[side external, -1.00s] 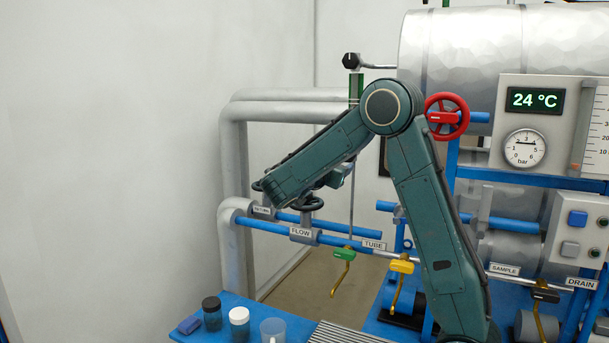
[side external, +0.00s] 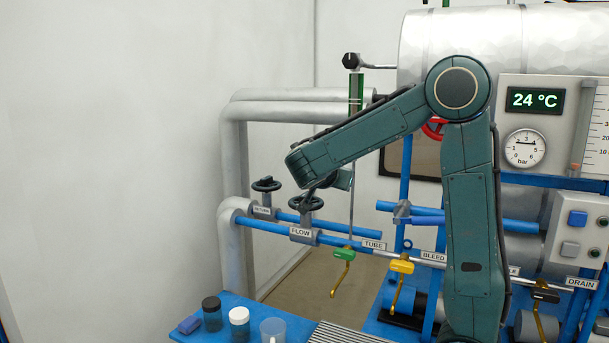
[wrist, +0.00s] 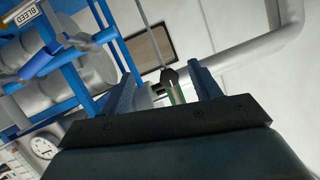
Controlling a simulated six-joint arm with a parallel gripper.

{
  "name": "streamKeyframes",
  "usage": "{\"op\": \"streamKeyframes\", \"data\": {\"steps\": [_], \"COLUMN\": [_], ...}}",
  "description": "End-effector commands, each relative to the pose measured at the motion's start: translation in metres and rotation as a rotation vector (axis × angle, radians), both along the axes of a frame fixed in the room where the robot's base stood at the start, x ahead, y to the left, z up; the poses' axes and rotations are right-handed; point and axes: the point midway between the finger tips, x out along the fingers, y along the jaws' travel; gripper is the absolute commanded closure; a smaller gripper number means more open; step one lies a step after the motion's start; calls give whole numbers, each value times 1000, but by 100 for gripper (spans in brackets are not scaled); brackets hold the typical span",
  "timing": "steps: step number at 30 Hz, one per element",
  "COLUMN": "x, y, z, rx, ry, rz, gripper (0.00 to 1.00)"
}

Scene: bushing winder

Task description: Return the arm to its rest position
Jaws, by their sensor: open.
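My gripper (wrist: 163,72) shows in the wrist view as two blue fingers set apart, with nothing held between them. Behind the gap, in the background, are a black knob and a green tube. In the side view my arm is bent at a raised elbow, its forearm sloping down to the left. The wrist end hangs in the air above the FLOW valve handwheel (side external: 306,203).
A RETURN handwheel (side external: 266,184) stands left of FLOW. The red handwheel (side external: 433,129) is mostly hidden behind my arm. A green lever (side external: 345,255) and yellow lever (side external: 402,267) hang below. A white-capped jar (side external: 239,324) stands on the blue bench. Free air lies at the left.

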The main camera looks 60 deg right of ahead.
Motion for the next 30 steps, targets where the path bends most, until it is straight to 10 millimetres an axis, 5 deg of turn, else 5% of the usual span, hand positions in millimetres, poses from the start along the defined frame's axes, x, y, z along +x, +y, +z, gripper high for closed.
{"op": "streamKeyframes", "data": {"steps": [17,30], "x": [-43,-119], "y": [137,248], "z": [-37,-59], "rx": [397,422], "ry": [310,611], "rz": [649,1273], "gripper": [38,38]}}
